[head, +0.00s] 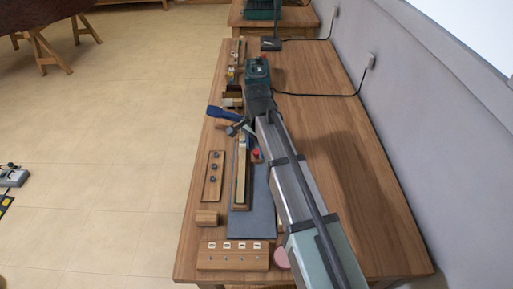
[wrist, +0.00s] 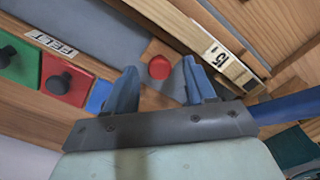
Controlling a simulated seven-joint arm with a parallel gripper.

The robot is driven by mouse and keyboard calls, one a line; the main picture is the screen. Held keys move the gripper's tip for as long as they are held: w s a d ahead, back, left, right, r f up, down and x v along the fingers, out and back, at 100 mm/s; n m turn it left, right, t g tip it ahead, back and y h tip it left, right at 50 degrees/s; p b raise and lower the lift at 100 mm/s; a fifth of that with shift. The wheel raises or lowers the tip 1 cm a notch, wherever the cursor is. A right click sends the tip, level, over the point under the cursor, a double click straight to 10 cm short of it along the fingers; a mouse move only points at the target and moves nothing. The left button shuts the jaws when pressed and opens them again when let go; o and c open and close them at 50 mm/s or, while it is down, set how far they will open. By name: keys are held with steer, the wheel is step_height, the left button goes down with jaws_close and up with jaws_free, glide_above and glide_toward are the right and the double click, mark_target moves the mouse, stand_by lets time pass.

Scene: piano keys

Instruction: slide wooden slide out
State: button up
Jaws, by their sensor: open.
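A pale key stick marked 15 (wrist: 216,53) lies close to the right finger.
Green (wrist: 15,63), red (wrist: 65,82) and blue (wrist: 98,97) pieces line up beside a FELT label (wrist: 51,43). A grey mat (head: 263,205) and wooden block (head: 207,218) are nearer. The table's right side (head: 350,165) is clear.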

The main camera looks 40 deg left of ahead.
steer(key=shift+f, duration=0.35)
jaws_close()
stand_by(0.4)
